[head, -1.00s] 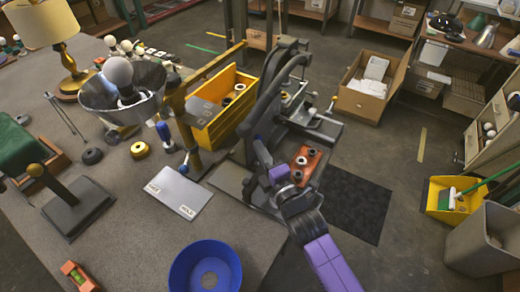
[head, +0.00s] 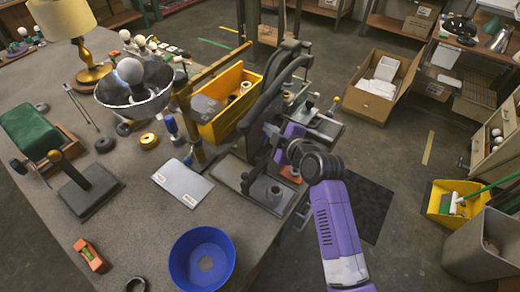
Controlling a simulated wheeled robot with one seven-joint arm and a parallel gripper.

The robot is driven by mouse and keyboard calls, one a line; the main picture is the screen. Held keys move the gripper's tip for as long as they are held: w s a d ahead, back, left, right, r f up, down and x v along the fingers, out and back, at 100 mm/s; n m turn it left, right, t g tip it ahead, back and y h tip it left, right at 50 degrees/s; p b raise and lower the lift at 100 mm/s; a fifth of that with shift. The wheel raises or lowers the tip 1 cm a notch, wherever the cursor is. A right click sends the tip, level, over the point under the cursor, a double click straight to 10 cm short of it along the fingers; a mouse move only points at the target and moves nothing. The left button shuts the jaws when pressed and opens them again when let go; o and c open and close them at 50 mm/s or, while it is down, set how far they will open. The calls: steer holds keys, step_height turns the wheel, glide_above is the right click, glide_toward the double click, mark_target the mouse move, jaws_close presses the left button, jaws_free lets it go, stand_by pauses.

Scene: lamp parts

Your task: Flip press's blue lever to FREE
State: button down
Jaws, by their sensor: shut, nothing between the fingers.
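The dark-framed press (head: 262,108) stands at the table's right edge, with a flat base and tall curved arms. I cannot make out for certain a blue lever on it. My gripper (head: 270,131) is small in the head view, beside the press's right side at mid height. Its fingers are dark against the dark frame, shut and empty. Whether they touch the press cannot be told. My purple wrist partly hides the parts behind it.
A yellow bin (head: 222,122) stands behind the post. A grey-white card (head: 183,183) and a blue bowl (head: 202,259) lie left and in front of the press. A lamp bowl with a bulb (head: 133,82) stands further left. Bare tabletop lies between card and bowl.

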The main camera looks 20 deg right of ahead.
steer(key=shift+w+d+m+g+y, duration=0.3)
steer(key=shift+w+d+m+g, duration=0.1)
steer(key=shift+d+m, duration=0.15)
stand_by(0.4)
